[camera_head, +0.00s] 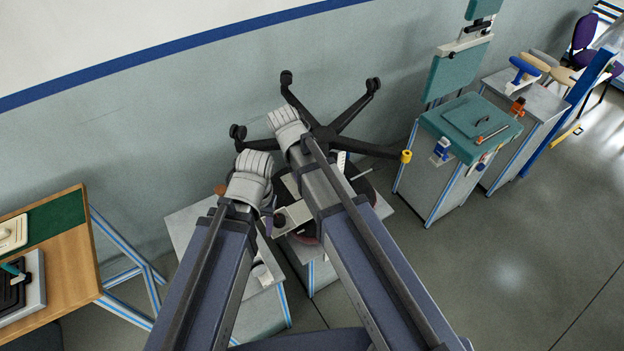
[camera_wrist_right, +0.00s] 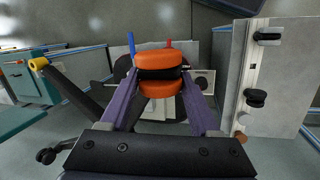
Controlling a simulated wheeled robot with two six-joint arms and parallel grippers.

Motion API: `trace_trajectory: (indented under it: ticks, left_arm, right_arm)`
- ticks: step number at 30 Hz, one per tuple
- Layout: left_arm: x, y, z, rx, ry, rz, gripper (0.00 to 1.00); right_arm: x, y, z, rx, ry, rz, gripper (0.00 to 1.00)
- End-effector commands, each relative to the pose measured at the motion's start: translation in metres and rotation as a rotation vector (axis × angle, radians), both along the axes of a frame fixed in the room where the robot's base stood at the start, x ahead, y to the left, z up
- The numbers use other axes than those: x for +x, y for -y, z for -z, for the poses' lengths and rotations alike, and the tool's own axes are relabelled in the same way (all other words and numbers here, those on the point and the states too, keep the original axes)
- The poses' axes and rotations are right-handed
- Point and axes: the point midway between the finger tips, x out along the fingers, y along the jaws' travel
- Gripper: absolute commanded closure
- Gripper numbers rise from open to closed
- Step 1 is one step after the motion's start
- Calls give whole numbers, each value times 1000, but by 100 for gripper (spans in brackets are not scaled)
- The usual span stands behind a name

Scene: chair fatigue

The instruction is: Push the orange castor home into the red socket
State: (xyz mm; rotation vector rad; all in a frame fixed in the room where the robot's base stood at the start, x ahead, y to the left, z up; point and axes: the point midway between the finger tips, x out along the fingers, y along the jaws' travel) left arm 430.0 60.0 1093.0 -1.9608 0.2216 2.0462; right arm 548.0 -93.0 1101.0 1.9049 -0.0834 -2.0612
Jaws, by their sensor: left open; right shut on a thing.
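The orange castor (camera_wrist_right: 158,88), two orange wheels with a dark band between, is clasped by the purple fingers of my right gripper (camera_wrist_right: 160,74) in the right wrist view. In the head view my right arm hides that gripper and the castor. My left gripper (camera_head: 274,222) is open, partly covered by its own arm, over the small bench. The black chair base (camera_head: 325,135) spreads behind my arms; several legs end in black castors and one in a yellow piece (camera_head: 407,156). I cannot make out the red socket. Whether the castor touches anything beyond the fingers is hidden.
Blue (camera_wrist_right: 131,43) and red (camera_wrist_right: 168,43) uprights stand behind the castor. A teal-topped cabinet (camera_head: 470,125) stands right, a wooden desk (camera_head: 70,245) left.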

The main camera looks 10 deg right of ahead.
Motion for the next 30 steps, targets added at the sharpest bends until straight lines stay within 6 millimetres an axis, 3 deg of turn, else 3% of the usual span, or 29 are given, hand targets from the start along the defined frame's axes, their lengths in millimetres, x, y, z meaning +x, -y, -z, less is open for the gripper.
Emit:
trace_trajectory:
  ticks: [30]
  left_arm:
    - [0, 0, 14, 0, 0, 0, 50]
  right_arm:
    - [0, 0, 14, -1, -1, -4, 100]
